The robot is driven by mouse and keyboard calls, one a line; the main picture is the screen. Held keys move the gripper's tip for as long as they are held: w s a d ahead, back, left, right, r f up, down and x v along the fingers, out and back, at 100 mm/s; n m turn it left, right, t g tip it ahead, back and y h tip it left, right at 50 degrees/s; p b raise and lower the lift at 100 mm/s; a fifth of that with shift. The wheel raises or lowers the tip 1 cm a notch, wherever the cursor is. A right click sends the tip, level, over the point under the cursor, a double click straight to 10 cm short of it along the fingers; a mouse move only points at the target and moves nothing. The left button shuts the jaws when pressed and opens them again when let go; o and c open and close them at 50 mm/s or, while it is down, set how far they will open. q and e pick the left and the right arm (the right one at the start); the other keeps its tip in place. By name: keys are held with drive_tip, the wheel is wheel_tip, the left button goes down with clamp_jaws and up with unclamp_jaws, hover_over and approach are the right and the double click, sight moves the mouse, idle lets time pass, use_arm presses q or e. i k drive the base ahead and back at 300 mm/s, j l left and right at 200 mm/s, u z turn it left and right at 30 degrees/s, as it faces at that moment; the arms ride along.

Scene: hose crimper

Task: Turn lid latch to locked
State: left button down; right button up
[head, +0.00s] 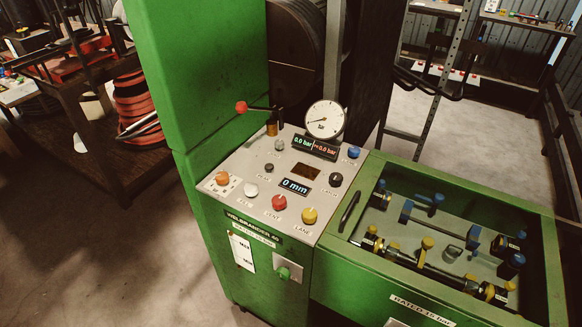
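A green machine (225,253) stands in the middle of the head view. On its right is a green-framed bay or lid (455,190), with blue and yellow fittings visible inside the frame. A black bar handle (349,210) sits at the left side of this frame. A pale piece (397,322) on the front, below the "RATED" label, is cut off by the bottom edge. I cannot tell which part is the lid latch, or its position. Neither of my grippers is in view.
The sloped control panel (240,206) carries coloured buttons, displays, a round gauge (324,119) and a red-knobbed lever (242,107). A green knob (284,272) is on the front. A cluttered bench (65,90) is at left; a metal ladder-like frame (432,120) stands behind. Floor at lower left is clear.

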sight(336, 179)
drive_tip(key=l+z, duration=0.65)
drive_tip(key=z, duration=0.2)
